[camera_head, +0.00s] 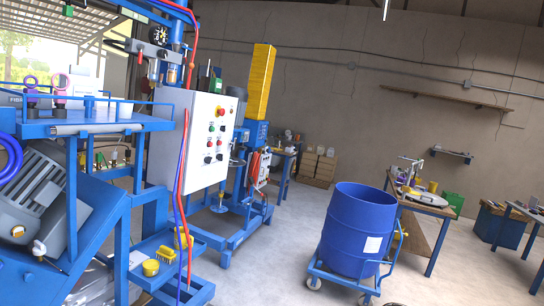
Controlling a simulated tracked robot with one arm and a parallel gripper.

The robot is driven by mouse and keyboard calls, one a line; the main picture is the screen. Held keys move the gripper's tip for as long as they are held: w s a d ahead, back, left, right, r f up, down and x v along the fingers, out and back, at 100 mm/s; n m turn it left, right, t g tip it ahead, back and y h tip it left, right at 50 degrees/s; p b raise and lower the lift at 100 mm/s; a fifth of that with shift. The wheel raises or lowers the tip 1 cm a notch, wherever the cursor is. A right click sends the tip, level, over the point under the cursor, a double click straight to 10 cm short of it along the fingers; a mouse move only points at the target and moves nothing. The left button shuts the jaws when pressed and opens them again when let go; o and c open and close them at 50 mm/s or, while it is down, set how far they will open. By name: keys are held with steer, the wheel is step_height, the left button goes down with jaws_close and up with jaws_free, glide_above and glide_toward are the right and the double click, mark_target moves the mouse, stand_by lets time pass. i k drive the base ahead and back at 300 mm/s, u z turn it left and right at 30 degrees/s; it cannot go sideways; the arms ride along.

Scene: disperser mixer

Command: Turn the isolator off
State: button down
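A white control cabinet (192,142) is mounted on the blue mixer frame left of centre. Its front carries a red mushroom button (220,112), several small green, red and black buttons, and black rotary knobs (208,159). I cannot tell which of these, if any, is the isolator; the labels are too small to read. My gripper is not visible in this view.
A blue drum (353,232) on a wheeled blue dolly stands right of centre. A blue platform (95,122) and a grey motor (32,195) fill the left side. Red and blue hoses hang before the cabinet. Floor between cabinet and drum is clear. A workbench (425,207) stands right.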

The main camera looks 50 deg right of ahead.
mark_target(209, 160)
steer(key=z, duration=0.95)
steer(key=k, duration=0.4)
steer(key=z, duration=0.2)
steer(key=i, duration=0.6)
steer(key=z, duration=0.4)
steer(key=i, duration=2.65)
steer(key=u, duration=0.55)
